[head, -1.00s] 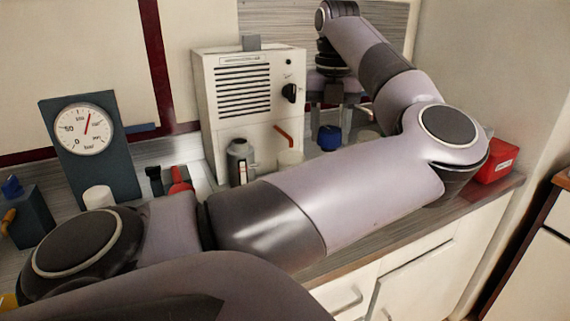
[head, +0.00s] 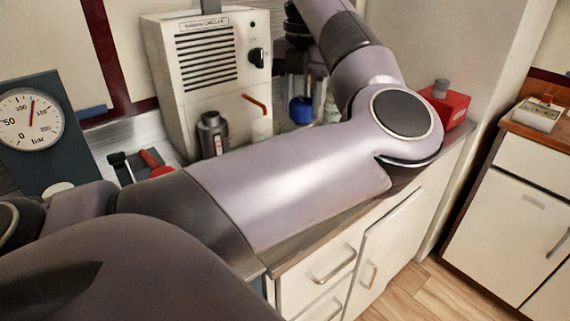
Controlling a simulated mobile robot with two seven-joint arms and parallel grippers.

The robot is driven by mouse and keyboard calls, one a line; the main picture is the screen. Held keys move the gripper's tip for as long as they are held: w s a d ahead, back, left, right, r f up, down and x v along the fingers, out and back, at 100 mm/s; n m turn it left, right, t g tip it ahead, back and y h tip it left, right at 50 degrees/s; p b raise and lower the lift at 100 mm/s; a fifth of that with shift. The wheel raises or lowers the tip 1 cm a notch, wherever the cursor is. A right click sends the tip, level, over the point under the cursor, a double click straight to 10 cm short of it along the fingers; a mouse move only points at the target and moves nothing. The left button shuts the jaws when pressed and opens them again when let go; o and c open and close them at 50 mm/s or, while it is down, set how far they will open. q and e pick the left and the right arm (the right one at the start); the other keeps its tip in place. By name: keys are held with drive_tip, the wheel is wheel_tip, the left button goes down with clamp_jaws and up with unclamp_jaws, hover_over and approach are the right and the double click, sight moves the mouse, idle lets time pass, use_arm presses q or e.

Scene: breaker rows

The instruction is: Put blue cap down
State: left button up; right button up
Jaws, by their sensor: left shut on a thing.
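The blue cap (head: 301,111) is at the back of the counter, right of the white machine. My left gripper (head: 304,98) points down over it, shut on the cap, which shows between and below the fingers. I cannot tell whether the cap touches the counter or hangs just above it. My left arm crosses the middle of the head view and hides much of the counter. My right gripper is not in view.
A pressure gauge (head: 30,120) stands left. A red box (head: 444,104) sits at the counter's right end.

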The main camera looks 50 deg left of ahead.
use_arm(q)
wheel_tip(320, 180, down, 15)
drive_tip(key=shift+f+b, duration=0.15)
drive_tip(key=shift+b, duration=0.75)
drive_tip(key=shift+f, duration=0.35)
wheel_tip(320, 180, down, 3)
drive_tip(key=shift+f, duration=0.35)
drive_tip(key=shift+b, duration=0.3)
drive_tip(key=shift+f, duration=0.2)
drive_tip(key=o, duration=1)
drive_tip(key=shift+r, duration=0.1)
